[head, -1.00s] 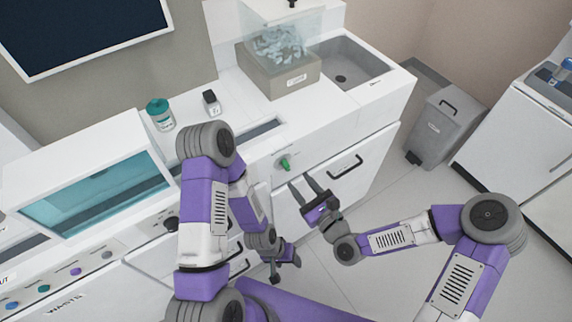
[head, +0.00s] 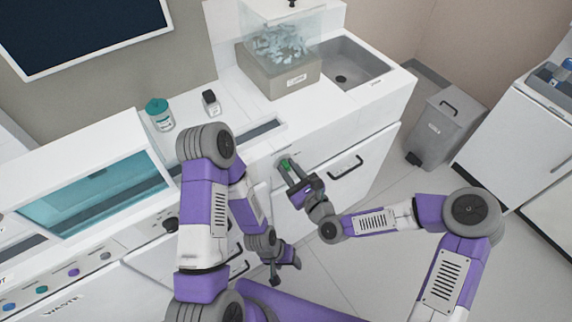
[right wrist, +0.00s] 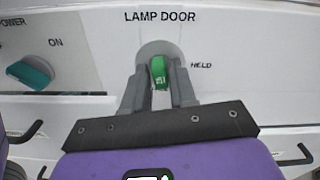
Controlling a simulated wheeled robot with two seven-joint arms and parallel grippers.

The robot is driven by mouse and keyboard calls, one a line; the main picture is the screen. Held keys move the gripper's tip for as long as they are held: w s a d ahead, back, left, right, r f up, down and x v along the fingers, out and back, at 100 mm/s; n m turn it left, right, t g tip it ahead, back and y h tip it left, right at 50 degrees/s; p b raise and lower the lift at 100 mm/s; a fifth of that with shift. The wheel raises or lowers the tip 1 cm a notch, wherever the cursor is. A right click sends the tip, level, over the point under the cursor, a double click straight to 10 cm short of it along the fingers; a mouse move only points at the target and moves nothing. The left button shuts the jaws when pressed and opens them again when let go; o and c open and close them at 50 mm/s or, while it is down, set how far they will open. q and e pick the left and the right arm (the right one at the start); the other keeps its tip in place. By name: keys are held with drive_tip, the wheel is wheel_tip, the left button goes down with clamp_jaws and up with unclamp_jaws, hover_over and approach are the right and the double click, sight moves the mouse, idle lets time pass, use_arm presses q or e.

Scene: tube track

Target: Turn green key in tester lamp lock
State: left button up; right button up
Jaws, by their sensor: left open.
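The green key (right wrist: 158,72) sits in the round lamp door lock (right wrist: 157,48) on the white front panel. Its grip stands nearly upright, between the "LAMP DOOR" label above and "HELD" at the right. My right gripper (right wrist: 159,82) has one finger on each side of the key, close against it, and looks shut on it. In the head view the key (head: 285,164) shows between the fingers of that gripper (head: 291,172). My left gripper (head: 285,270) is open and empty, low in front of the cabinet, apart from the lock.
A teal power knob (right wrist: 30,72) is left of the lock. A black drawer handle (head: 345,166) is just right of my right gripper. A teal-lidded jar (head: 159,114) and a small dark-capped bottle (head: 211,101) stand on the counter. A grey bin (head: 445,125) stands at the right.

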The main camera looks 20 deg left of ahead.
clamp_jaws()
drive_tip(key=shift+n+b, duration=0.5)
drive_tip(key=shift+n, duration=1.2)
drive_tip(key=shift+n+b, duration=0.7)
drive_tip(key=shift+n, duration=0.1)
drive_tip(key=shift+n+b, duration=0.3)
drive_tip(key=shift+n, duration=0.6)
